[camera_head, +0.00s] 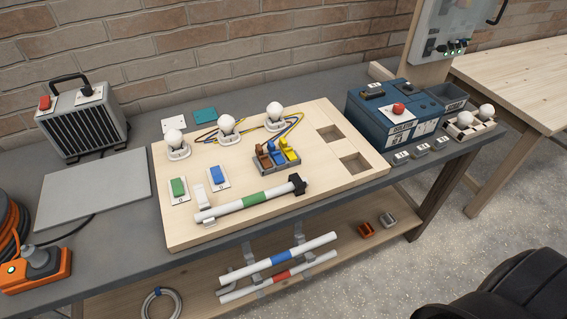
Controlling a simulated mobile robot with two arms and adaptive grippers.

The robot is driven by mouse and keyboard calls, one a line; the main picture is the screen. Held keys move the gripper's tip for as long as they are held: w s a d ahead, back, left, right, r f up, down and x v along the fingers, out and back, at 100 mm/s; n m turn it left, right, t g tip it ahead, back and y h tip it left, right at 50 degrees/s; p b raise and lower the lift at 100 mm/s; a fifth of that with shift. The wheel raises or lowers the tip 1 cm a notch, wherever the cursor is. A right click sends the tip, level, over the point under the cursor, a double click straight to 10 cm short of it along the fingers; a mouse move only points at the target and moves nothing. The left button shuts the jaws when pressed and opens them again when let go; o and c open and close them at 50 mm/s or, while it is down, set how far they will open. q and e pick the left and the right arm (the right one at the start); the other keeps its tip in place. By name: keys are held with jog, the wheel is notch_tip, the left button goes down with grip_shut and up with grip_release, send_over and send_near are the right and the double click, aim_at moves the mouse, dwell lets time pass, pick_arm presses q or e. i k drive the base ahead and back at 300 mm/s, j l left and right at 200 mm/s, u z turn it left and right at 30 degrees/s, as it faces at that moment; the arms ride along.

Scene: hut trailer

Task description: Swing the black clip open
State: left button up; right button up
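A black clip (298,184) sits near the front right of the pale wooden board (222,238). It wraps around the right end of a white tube with a green band (233,206) and looks shut, though it is too small to see its latch. A white clip (202,196) stands near the tube's left end, with its upper part raised behind the tube. Neither of my grippers is in view.
Bulbs, switches and a coloured lever block (277,160) stand on the board behind the tube. A blue isolator box (394,115) stands to the right. A black rounded object (520,290) fills the lower right corner.

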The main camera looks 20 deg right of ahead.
aim_at(298, 182)
jog(key=z, duration=0.85)
jog(key=k+j+z, duration=0.15)
jog(key=j, duration=0.15)
jog(key=i, duration=0.05)
